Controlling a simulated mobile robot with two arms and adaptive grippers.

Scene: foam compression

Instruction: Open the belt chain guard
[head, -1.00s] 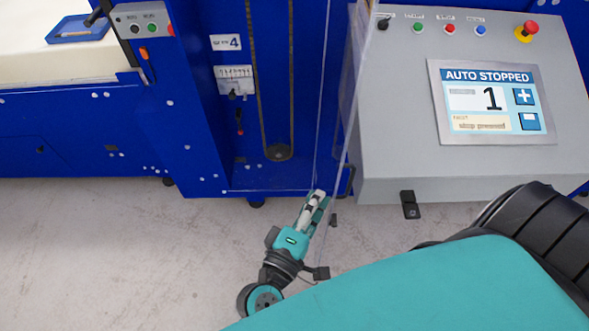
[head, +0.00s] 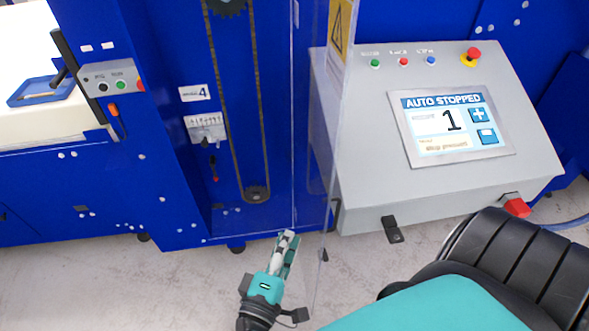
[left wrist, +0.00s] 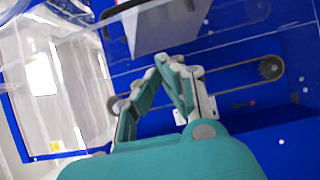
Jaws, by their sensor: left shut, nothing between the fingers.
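The belt chain guard (head: 318,130) is a clear panel with a yellow warning sign (head: 341,27) near its top. It stands swung out from the blue cabinet, almost edge-on in the head view. The chain (head: 232,110) and its lower sprocket (head: 257,194) show to its left; the sprocket (left wrist: 271,67) also shows in the left wrist view. My left gripper (head: 288,238) is shut and empty, low at the cabinet's front, by the guard's inner side. Its closed fingertips (left wrist: 172,62) show in the left wrist view. Whether they touch the panel is unclear. My right gripper is out of view.
A grey control console (head: 360,170) with a screen (head: 452,125) reading "AUTO STOPPED" stands right of the guard. A black bracket (head: 392,230) juts from its lower edge. A blue tray (head: 42,90) lies on white foam at left. Bare floor (head: 100,285) is free at lower left.

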